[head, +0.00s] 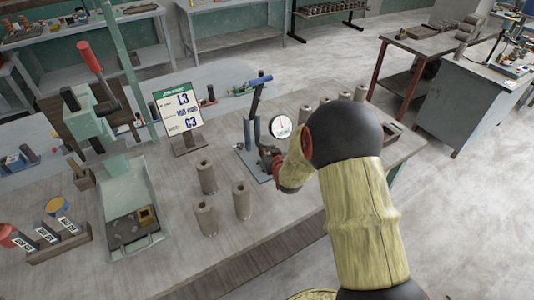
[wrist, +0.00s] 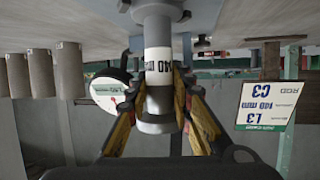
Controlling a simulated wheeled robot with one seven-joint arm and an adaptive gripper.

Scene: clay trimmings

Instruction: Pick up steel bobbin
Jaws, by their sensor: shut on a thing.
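The steel bobbin (wrist: 157,30) is a smooth grey cylinder with wider ends and a white band marked 140 mm. In the wrist view it stands between the two yellow-and-black fingers of my gripper (wrist: 160,112), which are shut on its shaft. The wrist picture is upside down, so the bobbin's far end lies toward the tabletop; I cannot tell whether it touches. In the head view my gripper (head: 271,160) is beside the blue fixture with the dial gauge (head: 283,127), mostly hidden by my arm, and the bobbin cannot be made out there.
Several brown-grey hollow cylinders (head: 242,200) stand on the bench (head: 185,250) left of my arm, with more behind it. A sign (head: 180,109) reading L3, 140 mm, C3 stands behind. The front bench middle is clear.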

